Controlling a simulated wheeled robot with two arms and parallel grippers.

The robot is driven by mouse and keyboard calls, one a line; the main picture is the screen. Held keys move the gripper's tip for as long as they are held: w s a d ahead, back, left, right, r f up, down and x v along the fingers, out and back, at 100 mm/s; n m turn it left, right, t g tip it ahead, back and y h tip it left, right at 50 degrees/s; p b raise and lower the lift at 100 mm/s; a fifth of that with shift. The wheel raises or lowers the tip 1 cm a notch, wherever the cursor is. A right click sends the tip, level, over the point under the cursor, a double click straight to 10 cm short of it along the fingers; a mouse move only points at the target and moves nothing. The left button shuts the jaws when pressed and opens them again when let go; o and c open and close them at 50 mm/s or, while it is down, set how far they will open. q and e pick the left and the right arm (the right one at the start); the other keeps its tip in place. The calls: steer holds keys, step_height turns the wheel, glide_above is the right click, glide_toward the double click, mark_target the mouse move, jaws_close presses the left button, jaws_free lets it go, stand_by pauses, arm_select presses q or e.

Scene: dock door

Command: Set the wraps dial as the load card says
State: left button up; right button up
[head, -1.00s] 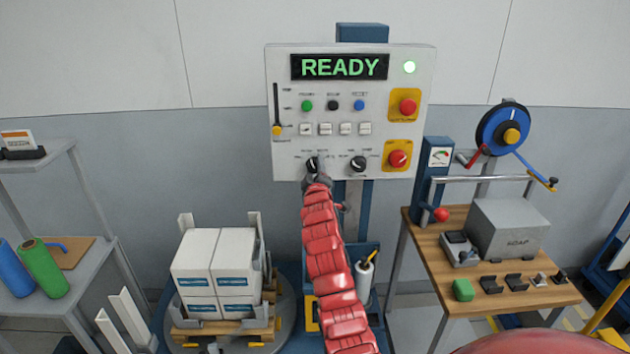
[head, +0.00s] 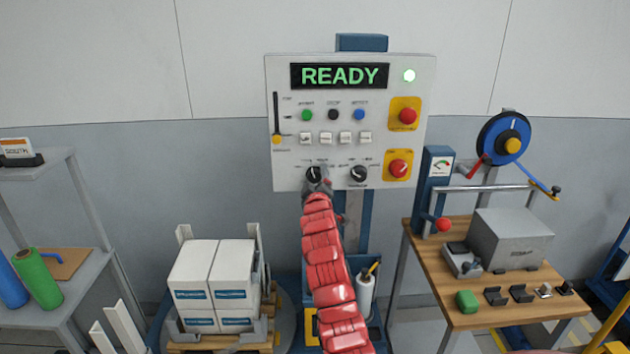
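The control panel (head: 350,122) stands upright at the centre, with a lit READY display (head: 339,76). Two black dials sit on its lower part: a left dial (head: 313,174) and a right dial (head: 359,174). Their labels are too small to read. My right gripper (head: 317,187) is at the left dial, reached from below by the red arm. Its fingertips are at or just under the dial, and I cannot tell whether they grip it. A card (head: 16,149) stands in a dark holder on the left shelf; its text is not readable. My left gripper is not in view.
White boxes (head: 215,275) are stacked on a pallet at lower left. A wooden bench (head: 452,293) with a grey box (head: 511,239) and small parts stands at right.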

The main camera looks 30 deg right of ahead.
steer(key=b+v, duration=0.4)
steer(key=v, duration=1.3)
steer(key=shift+s, duration=0.25)
